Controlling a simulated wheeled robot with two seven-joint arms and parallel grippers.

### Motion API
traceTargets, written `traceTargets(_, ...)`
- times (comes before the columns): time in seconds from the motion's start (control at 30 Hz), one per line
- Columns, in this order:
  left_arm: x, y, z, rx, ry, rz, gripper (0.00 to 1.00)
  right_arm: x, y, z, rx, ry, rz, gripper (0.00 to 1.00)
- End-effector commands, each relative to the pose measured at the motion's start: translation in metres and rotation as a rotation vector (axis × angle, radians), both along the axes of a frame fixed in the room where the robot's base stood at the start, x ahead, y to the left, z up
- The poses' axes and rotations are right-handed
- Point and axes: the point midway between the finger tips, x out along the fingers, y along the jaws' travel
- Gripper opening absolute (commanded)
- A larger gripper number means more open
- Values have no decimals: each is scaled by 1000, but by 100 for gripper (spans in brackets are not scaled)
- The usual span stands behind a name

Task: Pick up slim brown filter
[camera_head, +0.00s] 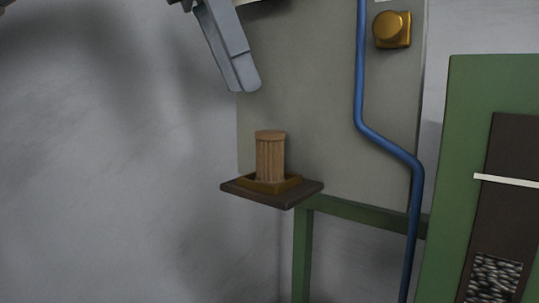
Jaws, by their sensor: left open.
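The slim brown filter (270,158) is a ribbed upright cylinder with a flat cap. It stands in a shallow square brown holder (286,184) on a small dark shelf (246,193). My left gripper (243,84) shows at the top as a grey finger pointing down, above and a little left of the filter. It is open, apart from the filter, with nothing seen in it. Its upper part is cut off by the frame's top edge. My right gripper is not in view.
A grey-green panel (310,100) stands right behind the shelf. A green frame (345,208) and a green machine (455,150) stand to the right. The space left of the shelf is clear.

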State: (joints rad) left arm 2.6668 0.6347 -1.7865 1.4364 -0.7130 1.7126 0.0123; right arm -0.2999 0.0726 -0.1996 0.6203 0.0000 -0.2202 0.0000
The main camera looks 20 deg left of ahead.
Motion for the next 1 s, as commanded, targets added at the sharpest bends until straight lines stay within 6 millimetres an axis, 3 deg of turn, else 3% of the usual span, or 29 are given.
traceTargets(0.4, 12, -17, -51, 1, 0, -1, 56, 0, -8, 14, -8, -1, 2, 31)
traceTargets(1.0, 16, -23, -61, 3, 1, -2, 56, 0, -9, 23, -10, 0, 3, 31)
